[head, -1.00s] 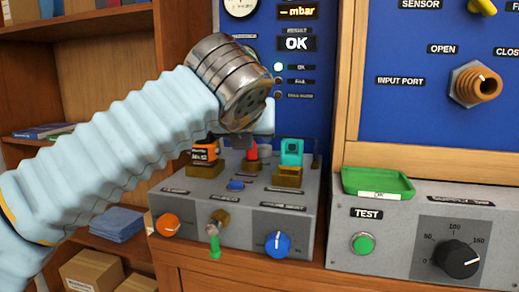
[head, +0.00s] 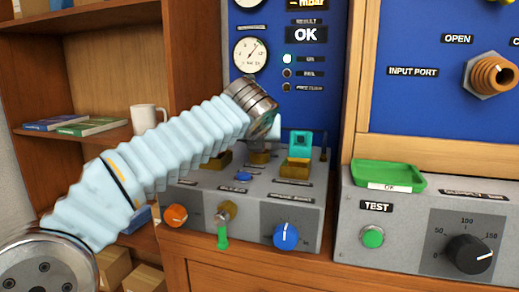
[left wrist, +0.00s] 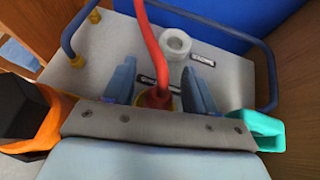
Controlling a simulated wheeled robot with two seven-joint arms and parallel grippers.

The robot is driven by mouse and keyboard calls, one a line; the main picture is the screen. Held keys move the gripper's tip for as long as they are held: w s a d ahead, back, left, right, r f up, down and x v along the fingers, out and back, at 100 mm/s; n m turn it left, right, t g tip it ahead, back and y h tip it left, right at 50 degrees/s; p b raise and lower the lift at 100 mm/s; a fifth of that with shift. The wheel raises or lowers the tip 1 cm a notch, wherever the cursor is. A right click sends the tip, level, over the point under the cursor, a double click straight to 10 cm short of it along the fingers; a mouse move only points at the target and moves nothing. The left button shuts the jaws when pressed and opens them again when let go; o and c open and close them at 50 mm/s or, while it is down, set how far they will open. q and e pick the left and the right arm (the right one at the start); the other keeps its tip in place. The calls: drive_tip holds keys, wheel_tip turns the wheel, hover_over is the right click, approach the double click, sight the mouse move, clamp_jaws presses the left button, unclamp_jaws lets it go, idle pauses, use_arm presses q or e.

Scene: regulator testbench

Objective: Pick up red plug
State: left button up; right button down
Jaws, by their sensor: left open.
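The red plug (left wrist: 156,97) stands in the left wrist view, with a red cable (left wrist: 150,40) rising from it. My left gripper (left wrist: 160,84) is open, with one blue-grey finger on each side of the red plug and gaps visible between. In the head view my left arm and wrist hide the red plug and most of the gripper. A teal plug (head: 300,143) stands on the grey test box (head: 262,207) right of my wrist. It also shows in the left wrist view (left wrist: 258,128).
An orange and black plug (left wrist: 35,120) is close on the left in the wrist view. A blue bent rail (left wrist: 255,45) runs along the box edge, near a white round port (left wrist: 175,43). A green tray (head: 388,173) sits on the unit at right.

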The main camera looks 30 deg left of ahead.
use_arm(q)
clamp_jaws()
idle(0.3)
